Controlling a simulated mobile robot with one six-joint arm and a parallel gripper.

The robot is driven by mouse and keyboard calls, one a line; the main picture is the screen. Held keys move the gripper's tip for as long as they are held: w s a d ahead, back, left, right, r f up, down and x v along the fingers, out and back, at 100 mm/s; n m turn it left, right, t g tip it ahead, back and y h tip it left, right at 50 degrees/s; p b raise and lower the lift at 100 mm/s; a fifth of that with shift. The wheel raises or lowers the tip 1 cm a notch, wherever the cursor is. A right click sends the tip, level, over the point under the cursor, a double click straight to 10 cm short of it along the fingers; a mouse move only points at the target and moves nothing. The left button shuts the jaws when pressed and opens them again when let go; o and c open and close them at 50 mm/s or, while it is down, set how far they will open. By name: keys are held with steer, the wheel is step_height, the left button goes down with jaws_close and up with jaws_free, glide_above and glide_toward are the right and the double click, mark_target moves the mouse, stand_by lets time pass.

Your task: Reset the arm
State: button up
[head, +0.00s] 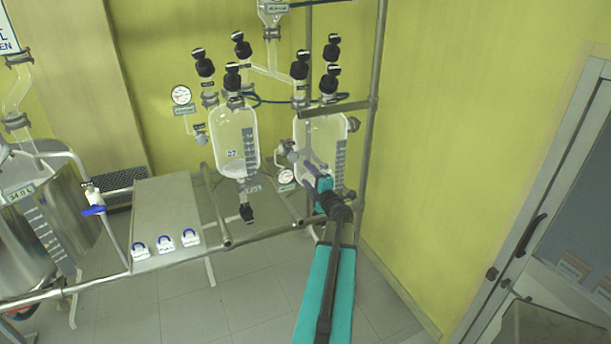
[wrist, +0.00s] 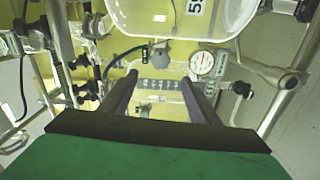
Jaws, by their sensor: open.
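My arm reaches up from the bottom of the head view, with teal and black links. My gripper (head: 318,172) is in front of the right glass reactor (head: 325,135), near its lower left side. In the wrist view my gripper (wrist: 158,80) shows two dark fingers spread apart with nothing between them. A glass vessel (wrist: 205,18) and a round gauge (wrist: 202,63) show beyond the fingers. I cannot tell whether the gripper touches the glass.
A left glass reactor (head: 237,140) hangs on the metal pipe frame (head: 367,150). A steel tank (head: 30,225) stands at far left, a door (head: 530,230) at right. The floor (head: 255,295) below the frame is largely clear.

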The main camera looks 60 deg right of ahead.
steer(key=shift+s+a, duration=0.2)
steer(key=shift+s, duration=0.1)
stand_by(0.4)
